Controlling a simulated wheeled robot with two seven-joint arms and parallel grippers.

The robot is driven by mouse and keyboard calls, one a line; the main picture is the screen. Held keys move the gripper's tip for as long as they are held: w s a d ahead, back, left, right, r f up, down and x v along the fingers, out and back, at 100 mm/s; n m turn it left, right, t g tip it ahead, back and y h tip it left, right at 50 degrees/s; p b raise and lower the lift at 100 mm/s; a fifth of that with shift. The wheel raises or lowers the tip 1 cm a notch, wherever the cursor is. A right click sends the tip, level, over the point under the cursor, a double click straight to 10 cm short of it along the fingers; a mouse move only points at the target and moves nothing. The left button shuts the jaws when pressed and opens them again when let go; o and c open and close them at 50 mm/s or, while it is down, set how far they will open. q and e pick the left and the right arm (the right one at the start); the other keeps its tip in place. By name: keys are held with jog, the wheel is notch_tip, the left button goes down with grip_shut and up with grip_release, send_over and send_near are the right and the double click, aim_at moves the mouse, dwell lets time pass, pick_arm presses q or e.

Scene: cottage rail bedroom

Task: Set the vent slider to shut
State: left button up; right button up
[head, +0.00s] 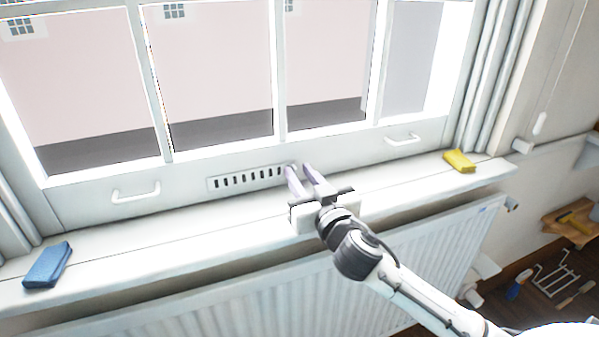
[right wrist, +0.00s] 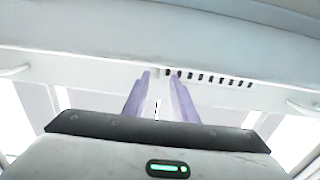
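The vent (head: 240,179) is a pale plate with a row of dark slots, set in the lower window frame. The slots also show in the right wrist view (right wrist: 210,78), right of my fingers. My right gripper (head: 299,168) is at the right end of the vent, its two purple fingers pointing at the frame with a gap between them. In the right wrist view, the fingertips (right wrist: 159,73) stand on either side of a small pale part, likely the slider knob; contact with it cannot be told. My left gripper is not in view.
White handles sit on the frame left (head: 136,192) and right (head: 402,140) of the vent. A blue sponge-like block (head: 47,264) and a yellow one (head: 459,161) lie on the sill. A white radiator (head: 420,250) is below. The sill between is clear.

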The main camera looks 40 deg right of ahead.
jog(key=shift+w+d, duration=0.1)
jog(key=shift+w, duration=0.3)
grip_shut()
dwell(1.2)
